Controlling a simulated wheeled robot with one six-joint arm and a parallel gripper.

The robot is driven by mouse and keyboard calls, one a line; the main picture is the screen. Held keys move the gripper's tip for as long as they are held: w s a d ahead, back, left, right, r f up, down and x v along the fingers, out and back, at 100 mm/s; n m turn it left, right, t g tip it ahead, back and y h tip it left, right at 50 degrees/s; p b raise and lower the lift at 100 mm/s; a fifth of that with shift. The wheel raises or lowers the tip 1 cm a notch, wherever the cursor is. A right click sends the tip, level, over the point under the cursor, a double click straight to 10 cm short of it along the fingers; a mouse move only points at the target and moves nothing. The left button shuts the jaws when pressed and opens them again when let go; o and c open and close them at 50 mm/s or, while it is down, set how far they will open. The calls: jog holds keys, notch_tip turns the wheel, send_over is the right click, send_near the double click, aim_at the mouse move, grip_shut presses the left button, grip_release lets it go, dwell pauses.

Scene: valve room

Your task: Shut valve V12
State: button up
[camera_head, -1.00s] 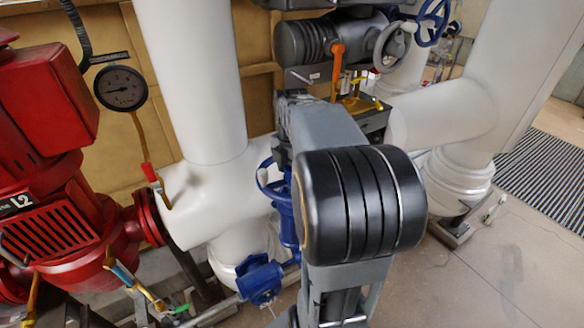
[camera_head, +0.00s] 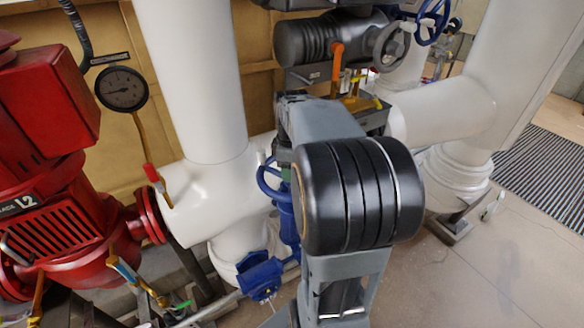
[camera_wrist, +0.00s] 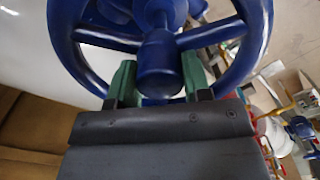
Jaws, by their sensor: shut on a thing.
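A blue handwheel (camera_wrist: 258,40) with spokes and a rounded central hub (camera_wrist: 160,62) fills the wrist view. My gripper (camera_wrist: 160,75) has its two green fingers on either side of the hub, shut on the handwheel. In the head view the handwheel (camera_head: 262,180) sits on a blue valve body low on a white pipe, left of my forearm. A bit of green finger (camera_head: 286,174) shows at the wheel; my arm hides the rest of the gripper. No V12 label is readable on this valve.
A red pump (camera_head: 65,215) marked L2 and a pressure gauge (camera_head: 122,88) are at the left. Thick white pipes (camera_head: 190,80) stand close by. A second blue handwheel (camera_head: 432,22) is at the top.

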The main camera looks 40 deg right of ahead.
jog(key=m, duration=0.4)
jog(key=shift+s+f+p, duration=0.1)
jog(key=shift+f+p, duration=0.15)
jog(key=shift+p, duration=0.05)
jog(key=m, duration=0.4)
jog(key=m+p, duration=0.1)
jog(key=m, duration=0.3)
jog(key=shift+m, duration=0.4)
jog(key=m, duration=0.4)
jog(key=o, duration=1)
jog(key=shift+s+d, duration=0.1)
jog(key=shift+s, duration=0.05)
jog(key=shift+c, duration=0.3)
